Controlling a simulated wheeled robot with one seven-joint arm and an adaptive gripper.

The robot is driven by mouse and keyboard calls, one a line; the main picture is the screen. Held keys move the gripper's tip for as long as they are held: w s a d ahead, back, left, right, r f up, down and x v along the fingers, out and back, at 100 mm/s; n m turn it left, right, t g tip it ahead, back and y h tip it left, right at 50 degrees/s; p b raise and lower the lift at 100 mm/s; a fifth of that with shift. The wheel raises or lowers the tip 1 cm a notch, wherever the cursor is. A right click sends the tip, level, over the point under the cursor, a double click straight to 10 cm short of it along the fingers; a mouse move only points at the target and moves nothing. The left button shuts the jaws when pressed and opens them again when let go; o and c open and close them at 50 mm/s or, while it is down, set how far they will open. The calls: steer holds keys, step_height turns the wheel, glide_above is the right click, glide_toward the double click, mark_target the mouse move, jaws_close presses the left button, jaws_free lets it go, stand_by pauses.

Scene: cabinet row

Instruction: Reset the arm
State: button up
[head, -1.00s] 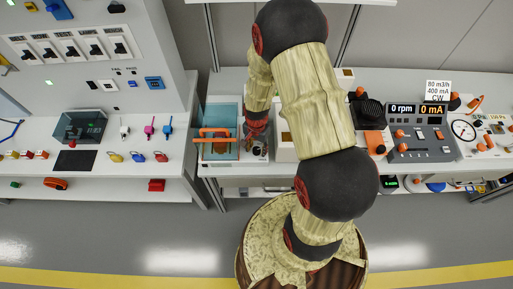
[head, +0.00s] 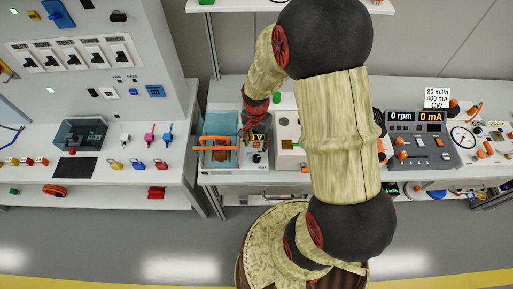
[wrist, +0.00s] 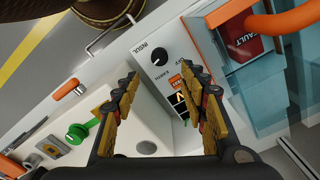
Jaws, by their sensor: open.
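My arm rises over the bench in the head view, and my gripper (head: 247,132) hangs at its end above the grey-white tester box (head: 255,160). In the wrist view my gripper (wrist: 158,80) is open, its two yellow-brown fingers apart with nothing held between them. Beyond the fingertips is the tester's panel, with a black knob (wrist: 159,58) marked INSUL and a small display partly hidden by the right finger. Whether a finger touches the panel I cannot tell.
A clear bluish case (head: 222,157) with an orange handle (head: 216,139) stands just left of the tester; a red FAULT block (wrist: 242,40) shows inside. To the right is a white box with a green knob (wrist: 76,133). A shelf (head: 240,5) hangs above the bench.

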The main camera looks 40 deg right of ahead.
steer(key=shift+r, duration=0.55)
steer(key=s+a+r+n+t+b, duration=0.1)
steer(key=s+a+r+n, duration=0.3)
steer(key=r, duration=0.4)
steer(key=s+a+r+n+t+b, duration=0.2)
steer(key=s+a+r+n, duration=0.2)
steer(key=r, duration=0.5)
steer(key=s+a+r+n+t+b, duration=0.1)
steer(key=s+a+r+n+t, duration=0.1)
steer(key=r, duration=0.6)
steer(key=s+a+n, duration=0.1)
steer(key=s+n, duration=0.1)
steer(key=n, duration=0.1)
steer(key=shift+a+r+t, duration=0.3)
steer(key=shift+a+r, duration=0.05)
steer(key=shift+a, duration=0.05)
steer(key=shift+d, duration=0.1)
